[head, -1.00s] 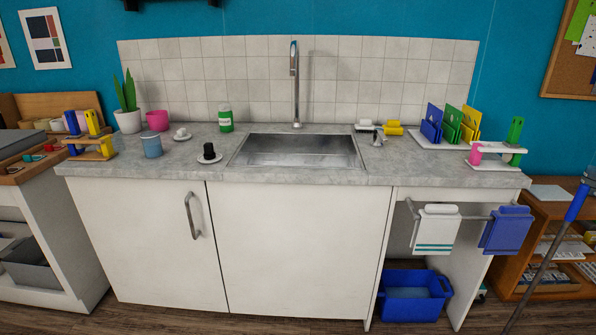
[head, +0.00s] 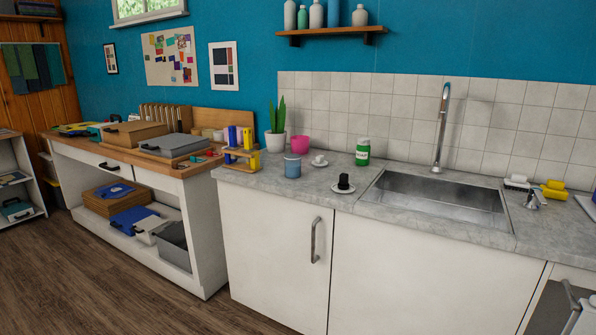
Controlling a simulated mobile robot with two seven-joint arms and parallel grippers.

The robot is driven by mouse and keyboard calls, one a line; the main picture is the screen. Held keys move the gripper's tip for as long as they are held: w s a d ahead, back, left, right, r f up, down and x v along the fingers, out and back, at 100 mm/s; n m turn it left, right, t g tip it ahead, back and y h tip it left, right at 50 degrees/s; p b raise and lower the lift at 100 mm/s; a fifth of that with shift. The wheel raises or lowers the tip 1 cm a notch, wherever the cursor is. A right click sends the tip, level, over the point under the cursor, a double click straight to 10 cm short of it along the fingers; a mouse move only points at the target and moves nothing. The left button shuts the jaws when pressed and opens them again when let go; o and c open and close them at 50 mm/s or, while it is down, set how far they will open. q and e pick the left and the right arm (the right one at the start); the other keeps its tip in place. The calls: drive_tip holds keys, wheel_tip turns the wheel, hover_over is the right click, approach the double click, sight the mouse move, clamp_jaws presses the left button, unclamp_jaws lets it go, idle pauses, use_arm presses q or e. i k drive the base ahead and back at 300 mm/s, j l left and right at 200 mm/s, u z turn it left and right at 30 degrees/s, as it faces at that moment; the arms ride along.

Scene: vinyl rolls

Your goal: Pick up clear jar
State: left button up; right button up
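I cannot make out a plainly clear jar. The closest in shape is a small blue-grey cup or jar (head: 292,167) on the grey counter (head: 315,180), left of the sink. It stands upright in front of a pink cup (head: 300,144). Whether it is see-through I cannot tell. Several bottles or jars stand on the high wall shelf (head: 325,33), among them a grey one (head: 316,16) and a white one (head: 360,15). Neither of my grippers is in view.
The sink (head: 438,203) has a tall tap (head: 442,125). A green bottle (head: 363,152), a small black item (head: 344,182) on a saucer and a potted plant (head: 276,135) share the counter. A wooden workbench (head: 120,160) holds boxes at left. The floor (head: 100,275) in front is clear.

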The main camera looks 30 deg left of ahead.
sight(292, 162)
drive_tip(key=i+j+u, duration=0.2)
drive_tip(key=i, duration=0.25)
drive_tip(key=i+j+u, duration=0.2)
drive_tip(key=i, duration=0.3)
